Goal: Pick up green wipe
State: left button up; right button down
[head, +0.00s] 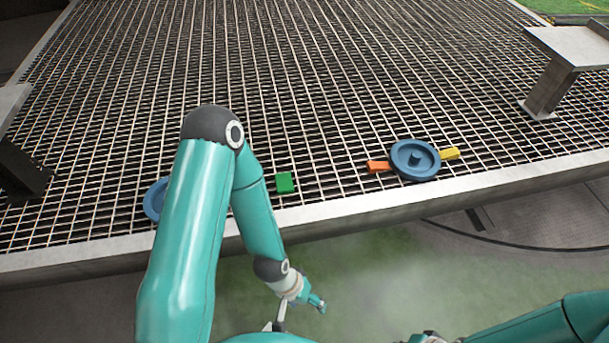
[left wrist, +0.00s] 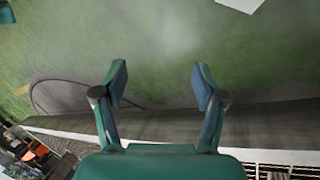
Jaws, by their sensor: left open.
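The green wipe (head: 285,182) is a small green block on the metal grating, near its front edge, just right of my left forearm in the head view. My left gripper (head: 318,302) hangs in front of the platform edge, below the wipe in the picture and apart from it. In the left wrist view its two fingers (left wrist: 160,80) are spread with nothing between them.
A blue disc (head: 416,160) sits on the grating at the right, between an orange block (head: 379,167) and a yellow block (head: 450,154). Another blue disc (head: 154,199) is partly hidden by my left arm. A raised rim (head: 380,208) borders the grating. Metal brackets (head: 548,88) stand at both sides.

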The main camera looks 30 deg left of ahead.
aim_at(284, 181)
jog(key=u, duration=1.2)
jog(key=i, duration=0.15)
jog(key=z, duration=2.65)
jog(key=k, duration=1)
jog(key=u, duration=1.1)
jog(key=i, duration=1)
